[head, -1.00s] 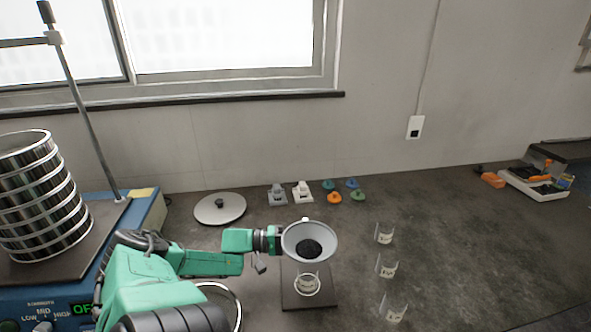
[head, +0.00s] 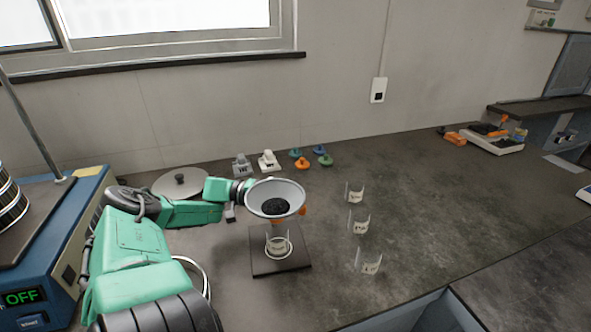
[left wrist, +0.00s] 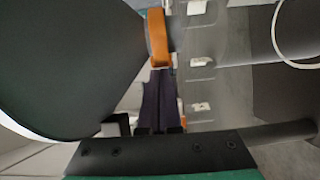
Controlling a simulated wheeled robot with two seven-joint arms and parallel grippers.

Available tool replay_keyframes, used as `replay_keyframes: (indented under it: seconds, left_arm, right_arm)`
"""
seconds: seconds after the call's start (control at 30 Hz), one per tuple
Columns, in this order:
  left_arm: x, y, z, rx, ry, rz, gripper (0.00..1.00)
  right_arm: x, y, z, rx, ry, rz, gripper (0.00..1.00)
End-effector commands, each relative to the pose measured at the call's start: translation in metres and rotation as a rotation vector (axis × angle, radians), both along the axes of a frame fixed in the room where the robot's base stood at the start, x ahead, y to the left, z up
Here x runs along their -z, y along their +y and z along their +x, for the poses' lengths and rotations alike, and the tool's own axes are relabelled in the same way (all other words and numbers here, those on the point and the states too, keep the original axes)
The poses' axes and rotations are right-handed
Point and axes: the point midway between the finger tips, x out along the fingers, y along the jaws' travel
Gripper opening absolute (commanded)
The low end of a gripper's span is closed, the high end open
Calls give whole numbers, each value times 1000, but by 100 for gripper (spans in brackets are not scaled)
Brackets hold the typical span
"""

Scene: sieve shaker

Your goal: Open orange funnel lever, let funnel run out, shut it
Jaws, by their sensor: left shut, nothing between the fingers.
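The grey funnel (head: 262,188) holds dark material in its bowl in the head view. Orange parts (head: 303,210) show just below its rim on the right. In the left wrist view the orange lever (left wrist: 159,42) lies just beyond the fingertips, beside the dark funnel cone (left wrist: 70,60). My left gripper (left wrist: 160,82) is shut and empty close to that lever; contact cannot be told. In the head view the funnel mostly hides its fingers. A clear labelled cup (head: 278,246) stands under the funnel on a dark square plate (head: 281,266). My right gripper is not in view.
Several clear labelled cups, one of them the middle one (head: 358,224), stand in a row to the right. Coloured knobs (head: 303,163) and a round lid (head: 180,183) lie near the wall. The blue shaker (head: 50,265) stands at left, its display reading OFF.

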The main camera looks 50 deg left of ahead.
Motion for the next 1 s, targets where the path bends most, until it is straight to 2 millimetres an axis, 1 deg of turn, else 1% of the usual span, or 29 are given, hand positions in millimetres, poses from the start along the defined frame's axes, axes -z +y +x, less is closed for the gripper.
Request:
replay_keyframes:
  seconds: [0.03, 0.17, 0.4, 0.53, 0.63, 0.73, 0.83, 0.9, 1.0]
  left_arm:
    - [3, -1, 0, 12, -1, 1, 0]
    - [-1, -1, 0, 19, 1, 0, 0]
    - [-2, -1, 0, 18, 1, 0, 0]
    - [0, 6, -4, 16, 2, 1, 0]
    - [1, 20, -14, 14, 4, 3, 0]
    - [3, 40, -27, 14, 1, 5, 0]
    - [6, 61, -41, 14, 0, 5, 0]
    - [10, 75, -50, 14, -2, 6, 0]
    - [9, 88, -59, 16, 0, 5, 0]
  right_arm:
    - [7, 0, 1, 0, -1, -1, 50]
    - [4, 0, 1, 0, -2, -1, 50]
    - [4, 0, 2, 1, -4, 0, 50]
    - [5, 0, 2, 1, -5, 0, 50]
    - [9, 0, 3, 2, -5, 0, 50]
    - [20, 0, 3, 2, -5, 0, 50]
    - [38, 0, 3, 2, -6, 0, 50]
    - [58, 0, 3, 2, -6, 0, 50]
    - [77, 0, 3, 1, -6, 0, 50]
